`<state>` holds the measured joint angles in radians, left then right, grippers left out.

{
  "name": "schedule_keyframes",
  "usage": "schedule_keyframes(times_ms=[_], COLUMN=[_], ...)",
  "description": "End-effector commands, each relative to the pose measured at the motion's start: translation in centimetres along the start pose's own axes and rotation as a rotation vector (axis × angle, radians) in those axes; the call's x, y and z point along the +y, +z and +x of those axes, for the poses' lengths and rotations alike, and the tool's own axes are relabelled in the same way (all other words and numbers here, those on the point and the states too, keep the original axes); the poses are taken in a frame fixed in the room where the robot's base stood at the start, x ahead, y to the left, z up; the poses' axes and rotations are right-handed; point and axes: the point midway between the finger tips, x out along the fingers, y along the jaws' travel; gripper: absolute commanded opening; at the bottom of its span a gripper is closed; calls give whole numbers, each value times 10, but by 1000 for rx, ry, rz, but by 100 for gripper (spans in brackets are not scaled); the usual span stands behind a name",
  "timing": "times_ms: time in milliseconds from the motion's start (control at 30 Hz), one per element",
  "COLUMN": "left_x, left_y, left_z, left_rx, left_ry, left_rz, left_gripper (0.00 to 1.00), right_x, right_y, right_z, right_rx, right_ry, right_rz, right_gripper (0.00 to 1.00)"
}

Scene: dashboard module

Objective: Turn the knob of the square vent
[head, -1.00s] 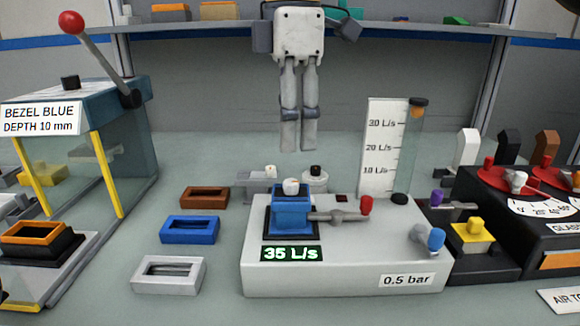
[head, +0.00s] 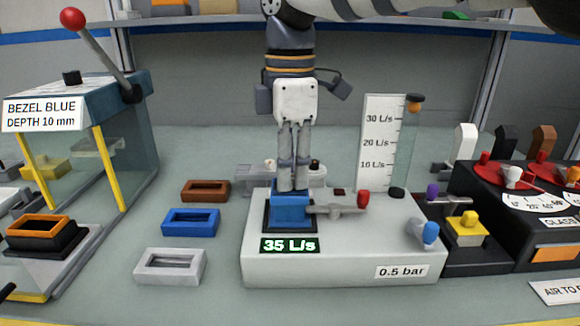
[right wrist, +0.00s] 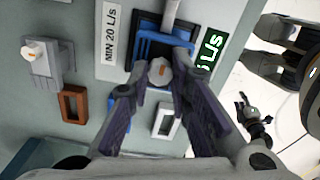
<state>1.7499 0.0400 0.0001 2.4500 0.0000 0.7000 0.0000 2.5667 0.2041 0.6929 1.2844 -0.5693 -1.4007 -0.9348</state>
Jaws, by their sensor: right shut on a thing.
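The blue square vent (head: 290,213) stands in a black seat on top of the light grey flow station (head: 340,270). My right gripper (head: 292,188) points straight down over the vent, its fingers shut on the vent's knob. In the right wrist view the pale round knob (right wrist: 159,72), with an orange mark, shows between the fingertips. In the head view the fingers hide the knob.
The green display (head: 289,245) reads 35 L/s. A red-tipped lever (head: 345,202) sits close right of the vent, with a blue knob (head: 429,232) beyond it. The flow tube (head: 409,150) stands behind. Brown, blue and white bezels (head: 171,266) lie to the left.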

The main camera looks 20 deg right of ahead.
Motion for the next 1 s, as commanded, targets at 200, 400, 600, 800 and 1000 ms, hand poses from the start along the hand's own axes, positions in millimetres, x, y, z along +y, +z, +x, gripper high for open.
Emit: schedule_keyframes(times_ms=[200, 400, 600, 800, 1000], left_x=[0, 0, 0, 0, 0], left_y=[0, 0, 0, 0, 0], left_z=[0, 0, 0, 0, 0], left_rx=[0, 0, 0, 0, 0], left_ry=[0, 0, 0, 0, 0], left_rz=[0, 0, 0, 0, 0], left_gripper=[40, 40, 40, 40, 40], right_x=[0, 0, 0, 0, 0], right_y=[0, 0, 0, 0, 0], right_z=[0, 0, 0, 0, 0], right_rx=[-1, -2, -2, -2, -1], right_ry=[0, 0, -1, 0, -2], right_rz=[36, 149, 311, 466, 588], right_gripper=[0, 0, 0, 0, 0])
